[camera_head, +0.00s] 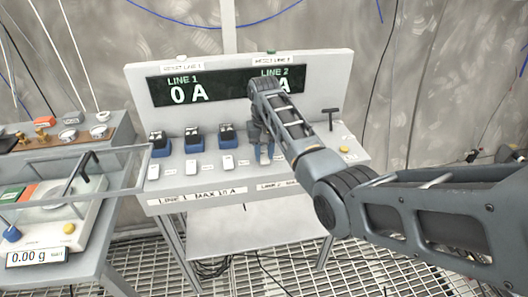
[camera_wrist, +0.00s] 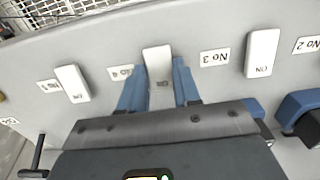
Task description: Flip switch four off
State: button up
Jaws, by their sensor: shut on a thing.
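Switch four (camera_wrist: 157,62) is a white rocker on the sloped grey panel, beside a partly hidden label (camera_wrist: 122,72) that appears to read No 4. My gripper (camera_wrist: 160,80) is shut on it, with one blue-grey finger on each side. The lettering on its lower part is partly covered by the gripper. In the head view, my gripper (camera_head: 265,153) reaches down to the panel in front of the display, and the switch is mostly hidden. The switch beside label No 3 (camera_wrist: 262,52) shows ON.
Another white switch (camera_wrist: 72,83) stands left of the fingers in the wrist view. Blue-and-black blocks (camera_head: 195,140) line the panel behind the switches. The display (camera_head: 185,91) reads LINE 1 0 A; LINE 2 is partly covered. A black T-handle (camera_head: 331,115) stands at right. A side table (camera_head: 60,165) is left.

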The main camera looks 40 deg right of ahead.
aim_at(265, 161)
jog(key=shift+c, duration=1.4)
jog(key=shift+s+a+r+t+p, duration=0.1)
jog(key=shift+t+p, duration=0.2)
jog(key=shift+p, duration=0.35)
jog(key=shift+t+h, duration=0.4)
jog(key=o, duration=1)
jog(key=shift+o, duration=0.2)
notch_tip(265, 161, up, 8)
jog(key=s+b, duration=0.1)
jog(key=shift+a+f, duration=0.25)
jog(key=shift+a, duration=0.1)
jog(key=shift+s, duration=0.1)
